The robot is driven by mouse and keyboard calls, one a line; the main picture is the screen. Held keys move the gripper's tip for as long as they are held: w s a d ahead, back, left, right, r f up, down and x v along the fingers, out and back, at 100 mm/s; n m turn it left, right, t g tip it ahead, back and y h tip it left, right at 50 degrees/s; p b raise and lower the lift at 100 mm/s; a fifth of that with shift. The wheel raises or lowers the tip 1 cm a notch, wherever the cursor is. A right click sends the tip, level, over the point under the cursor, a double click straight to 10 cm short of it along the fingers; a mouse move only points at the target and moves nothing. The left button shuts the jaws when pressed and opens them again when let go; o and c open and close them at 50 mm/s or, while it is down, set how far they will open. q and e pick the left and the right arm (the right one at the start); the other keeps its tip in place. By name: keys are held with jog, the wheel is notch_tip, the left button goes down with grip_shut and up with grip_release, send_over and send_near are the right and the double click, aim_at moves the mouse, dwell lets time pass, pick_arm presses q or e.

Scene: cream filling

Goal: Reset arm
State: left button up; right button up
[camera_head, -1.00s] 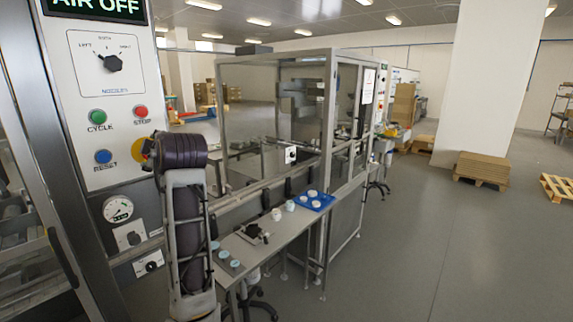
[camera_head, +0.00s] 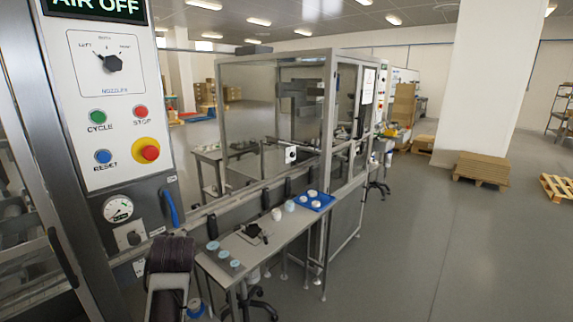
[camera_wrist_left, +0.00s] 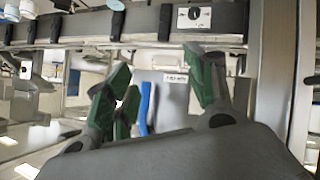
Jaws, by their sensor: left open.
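My left arm (camera_head: 172,262) shows as a dark ribbed link at the bottom left of the head view; its gripper is out of sight there. In the left wrist view my left gripper (camera_wrist_left: 158,78) is open, its green-padded fingers spread, with nothing between them. A blue handle (camera_wrist_left: 145,106) shows behind the gap between the fingers. In the head view a blue handle (camera_head: 171,208) is on the side of the control cabinet. My right gripper is not in view.
The control panel (camera_head: 120,135) stands at the left, reading AIR OFF, with a knob (camera_head: 112,63) and red emergency stop (camera_head: 150,153). A narrow table (camera_head: 262,262) bears cups and a blue tray (camera_head: 325,203). A framed glass enclosure stands behind it.

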pick_arm(q)
jog(key=s+d+f+m+g+h, duration=0.1)
jog(key=s+d+f+m+h, duration=0.15)
jog(key=s+f, duration=0.45)
jog(key=s+d+f+m+g+h, duration=0.15)
jog(key=s+f+m, duration=0.3)
jog(key=f, duration=0.45)
jog(key=s+d+f+m+g+h, duration=0.1)
jog(key=s+d+f+m+g, duration=0.2)
jog(key=s, duration=0.5)
jog(key=s+d+f+m+g+h, duration=0.1)
jog(key=s+d+f+m, duration=0.15)
jog(key=s+f, duration=0.45)
jog(key=s+a+f+g, duration=0.1)
jog(key=s+f, duration=0.1)
jog(key=f, duration=1.4)
jog(key=s+f, duration=0.2)
jog(key=f, duration=1.4)
jog(key=s+a+f, duration=0.2)
jog(key=s+f, duration=0.8)
jog(key=s, duration=0.1)
jog(key=s+a+f+g, duration=0.1)
jog(key=s+a+f, duration=0.1)
jog(key=s+f, duration=0.7)
jog(key=shift+s+f+m, duration=0.35)
jog(key=shift+s+m, duration=0.1)
jog(key=shift+s, duration=0.45)
